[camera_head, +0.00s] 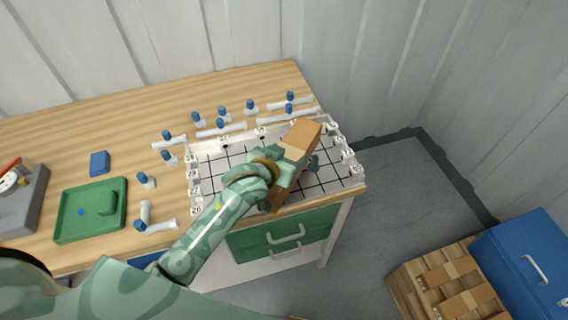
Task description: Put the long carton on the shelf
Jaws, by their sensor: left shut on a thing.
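A long brown carton (298,147) is in my left gripper (276,174), over the white gridded board on the table. The carton is tilted, with its upper end toward the back right. My left gripper is shut on it; the fingers are partly hidden by my wrist and the carton. No shelf can be made out in this view. My right gripper is not in view.
The gridded board (212,172) has white numbered markers along its edges. Several blue-capped tubes (168,137) stand or lie around it. A green tray (70,228) and a blue box (99,163) are at left. A blue case (510,262) and brown cartons (440,275) are on the floor at right.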

